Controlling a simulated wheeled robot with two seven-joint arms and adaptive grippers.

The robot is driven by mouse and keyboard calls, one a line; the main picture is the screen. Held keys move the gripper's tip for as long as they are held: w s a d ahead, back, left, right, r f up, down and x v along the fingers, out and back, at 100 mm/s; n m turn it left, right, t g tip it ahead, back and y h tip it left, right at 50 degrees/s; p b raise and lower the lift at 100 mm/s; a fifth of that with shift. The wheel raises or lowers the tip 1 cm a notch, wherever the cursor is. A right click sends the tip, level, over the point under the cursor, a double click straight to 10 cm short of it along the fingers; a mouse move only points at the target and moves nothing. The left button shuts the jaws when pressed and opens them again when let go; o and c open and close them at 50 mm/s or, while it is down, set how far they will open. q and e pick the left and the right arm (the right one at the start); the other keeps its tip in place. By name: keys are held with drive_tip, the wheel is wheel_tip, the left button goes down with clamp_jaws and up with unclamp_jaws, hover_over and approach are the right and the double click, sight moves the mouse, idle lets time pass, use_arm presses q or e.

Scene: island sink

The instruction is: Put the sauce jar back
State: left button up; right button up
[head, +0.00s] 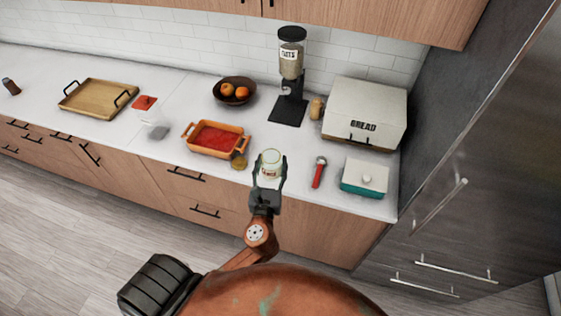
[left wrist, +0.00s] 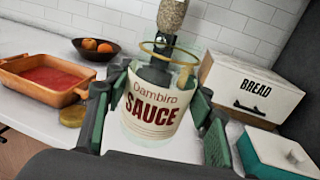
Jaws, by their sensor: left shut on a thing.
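The sauce jar (head: 270,162) is a clear glass jar with a cream label reading "Dambiro SAUCE"; it has no lid on and looks empty. It fills the middle of the left wrist view (left wrist: 152,112), upright between the fingers. My left gripper (head: 269,177) is shut on it near the front edge of the counter. Whether the jar's base touches the counter is hidden. A round golden lid (head: 239,161) lies on the counter just left of the jar. An orange baking dish (head: 215,139) with red sauce stands left of the lid. My right gripper is not in view.
A red-handled tool (head: 319,172) and a teal box with white lid (head: 364,178) stand right of the jar. Behind are a bread box (head: 365,113), a small jar (head: 316,108), a dispenser (head: 290,75) and a fruit bowl (head: 234,91). A wooden tray (head: 98,97) is far left.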

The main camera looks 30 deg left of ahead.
use_arm(q)
drive_tip(key=w+a+f+b, duration=0.1)
drive_tip(key=w+f, duration=0.2)
drive_tip(key=w, duration=0.1)
drive_tip(key=w+a+f, duration=0.2)
drive_tip(key=w+f, duration=0.1)
drive_tip(key=w, duration=0.1)
drive_tip(key=w+a+f+b, duration=0.1)
drive_tip(key=w+f, duration=0.2)
drive_tip(key=w, duration=0.1)
drive_tip(key=shift+w+a+f+b, duration=0.2)
drive_tip(key=shift+a+b, duration=0.15)
drive_tip(key=shift+a, duration=0.05)
drive_tip(key=f+b, duration=0.1)
drive_tip(key=f, duration=0.2)
drive_tip(key=shift+w+f, duration=0.1)
drive_tip(key=shift+w, duration=0.1)
drive_tip(key=shift+f, duration=0.15)
drive_tip(key=shift+f, duration=0.1)
drive_tip(key=o, duration=1.5)
